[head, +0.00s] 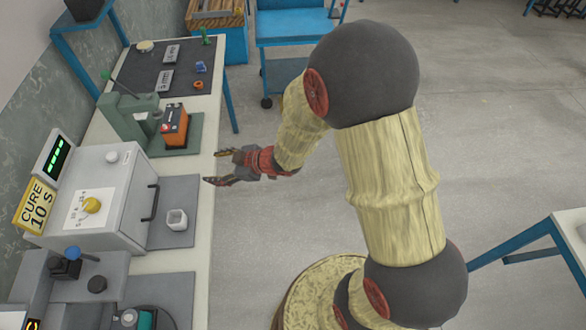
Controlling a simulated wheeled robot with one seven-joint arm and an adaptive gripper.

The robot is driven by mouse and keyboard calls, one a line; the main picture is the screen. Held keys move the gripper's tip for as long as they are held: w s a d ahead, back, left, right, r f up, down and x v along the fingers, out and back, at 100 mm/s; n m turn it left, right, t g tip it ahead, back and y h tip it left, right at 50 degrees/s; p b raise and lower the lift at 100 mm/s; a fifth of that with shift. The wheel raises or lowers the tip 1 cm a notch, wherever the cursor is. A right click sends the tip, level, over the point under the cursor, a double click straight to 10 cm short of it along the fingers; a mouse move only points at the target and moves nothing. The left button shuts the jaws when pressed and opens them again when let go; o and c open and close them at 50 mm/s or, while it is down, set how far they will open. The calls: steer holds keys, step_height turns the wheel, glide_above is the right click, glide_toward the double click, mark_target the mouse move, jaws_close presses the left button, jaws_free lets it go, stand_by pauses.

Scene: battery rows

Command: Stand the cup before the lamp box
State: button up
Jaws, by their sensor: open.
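A small white cup (177,220) stands upright, open side up, on a grey mat (182,191) on the bench. The mat lies in front of the lamp box (115,215), a white cabinet with a dark handle, a yellow knob and a yellow "CURE 10 S" sign. The cup is apart from the box's front face, just to the right of the handle. My gripper (212,167) is open with nothing between its fingers. It is over the bench's right edge, above and to the right of the cup in the picture, and not touching it.
A green press (129,119) with an orange and black block (174,126) stands behind the lamp box. A dark mat with small parts lies farther back. A grey device with a blue knob (73,253) stands nearer. Open floor (490,130) lies right of the bench.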

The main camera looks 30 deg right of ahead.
steer(key=s+d+r+m+t+h, duration=0.15)
steer(key=d+r+m+h, duration=0.55)
steer(key=d+r, duration=0.85)
steer(key=s+a+r+m+g, duration=0.1)
steer(key=s+r+m+g, duration=0.1)
steer(key=s, duration=1)
steer(key=s+a+r+m+g+h, duration=0.1)
steer(key=s+r, duration=0.4)
steer(key=s, duration=0.7)
steer(key=shift+s+a+m+g, duration=0.15)
steer(key=shift+a+m+g, duration=0.05)
steer(key=shift+m+g, duration=0.55)
steer(key=shift+c, duration=0.8)
